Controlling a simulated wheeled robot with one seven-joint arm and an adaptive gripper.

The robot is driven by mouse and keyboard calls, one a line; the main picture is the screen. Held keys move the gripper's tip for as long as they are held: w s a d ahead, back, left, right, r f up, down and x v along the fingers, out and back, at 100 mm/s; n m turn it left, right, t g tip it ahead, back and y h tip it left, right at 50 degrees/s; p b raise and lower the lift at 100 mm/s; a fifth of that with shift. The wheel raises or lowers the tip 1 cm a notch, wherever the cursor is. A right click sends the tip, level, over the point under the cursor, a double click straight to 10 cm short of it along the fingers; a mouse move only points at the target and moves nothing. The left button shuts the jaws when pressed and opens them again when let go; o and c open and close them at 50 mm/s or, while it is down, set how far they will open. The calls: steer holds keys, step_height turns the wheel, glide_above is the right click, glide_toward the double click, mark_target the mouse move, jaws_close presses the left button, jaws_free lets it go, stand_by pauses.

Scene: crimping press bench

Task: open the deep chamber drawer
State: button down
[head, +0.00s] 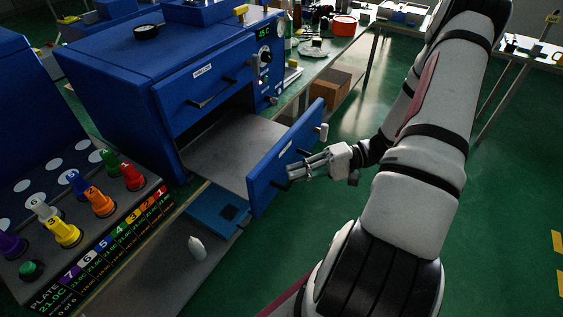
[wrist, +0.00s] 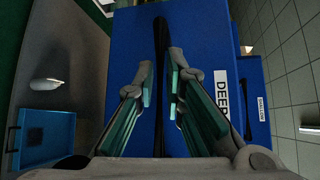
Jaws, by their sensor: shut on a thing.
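The deep chamber drawer (head: 220,155) is pulled well out of the blue press, showing its grey floor, which looks empty. Its blue front (head: 264,178) faces my gripper. My gripper (head: 292,173) is at the outer side of that front. In the wrist view the front (wrist: 205,28) carries a white label (wrist: 222,98) reading "DEEP", partly hidden by a finger. The fingers hide part of the handle.
The upper drawer (head: 203,82) is closed. Below the open drawer lie a blue tray (head: 208,222) and a white bottle (head: 196,248). A plate of numbered coloured pegs (head: 100,200) stands at left. A cardboard box (head: 328,84) sits behind.

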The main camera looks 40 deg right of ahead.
steer(key=shift+s+d, duration=0.25)
steer(key=shift+s, duration=0.3)
steer(key=c, duration=1.7)
jaws_free()
steer(key=shift+o, duration=0.2)
steer(key=v, duration=1.2)
